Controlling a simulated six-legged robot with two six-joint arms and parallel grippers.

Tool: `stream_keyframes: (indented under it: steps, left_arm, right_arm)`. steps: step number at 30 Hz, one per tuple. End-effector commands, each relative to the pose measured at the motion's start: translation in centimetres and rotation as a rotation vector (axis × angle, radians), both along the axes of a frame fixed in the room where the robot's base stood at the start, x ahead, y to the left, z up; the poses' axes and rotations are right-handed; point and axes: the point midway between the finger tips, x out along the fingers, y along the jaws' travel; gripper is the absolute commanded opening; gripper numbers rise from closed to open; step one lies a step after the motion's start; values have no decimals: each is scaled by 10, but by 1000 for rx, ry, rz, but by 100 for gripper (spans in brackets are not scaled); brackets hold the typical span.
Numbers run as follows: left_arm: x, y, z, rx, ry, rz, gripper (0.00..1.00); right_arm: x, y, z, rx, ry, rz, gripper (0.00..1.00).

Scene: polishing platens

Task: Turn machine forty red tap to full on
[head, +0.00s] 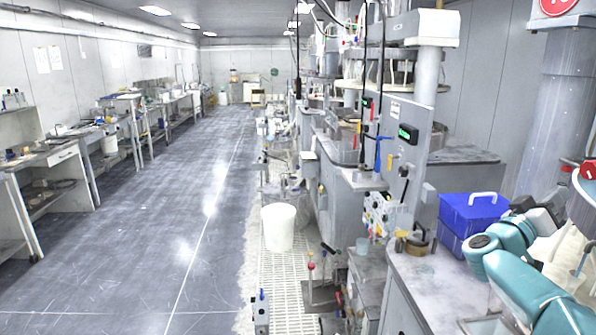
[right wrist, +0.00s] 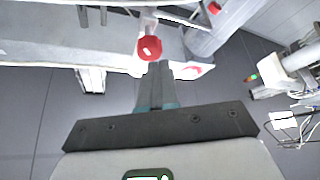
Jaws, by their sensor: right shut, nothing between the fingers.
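A round red tap knob (right wrist: 150,48) shows in the right wrist view, straight in front of the fingertips of my right gripper (right wrist: 156,68). The fingers are shut with nothing between them. The tips overlap the knob's lower edge in the picture; I cannot tell whether they touch it. In the head view a red knob (head: 590,169) shows at the right edge, and my teal right arm reaches in below it. A red round sign (head: 558,4), cut off by the top edge, is on the grey column. My left gripper is not in view.
A blue box (head: 470,215) stands on the grey bench beside my right arm. A white bucket (head: 279,227) stands on the floor grating. A second red part (right wrist: 214,8) and a pipe show in the right wrist view. The aisle at left is clear.

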Motion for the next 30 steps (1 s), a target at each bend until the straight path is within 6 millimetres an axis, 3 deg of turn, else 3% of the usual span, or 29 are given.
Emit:
stream_keyframes:
  steps: [5, 14, 30]
  left_arm:
    - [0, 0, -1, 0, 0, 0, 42]
    - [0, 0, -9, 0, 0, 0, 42]
    - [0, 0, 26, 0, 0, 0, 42]
  right_arm:
    - [-2, 0, 2, 0, -1, 0, 0]
    - [-27, 4, 22, 0, -1, 0, 0]
    - [-21, -57, 25, 0, 0, -1, 0]
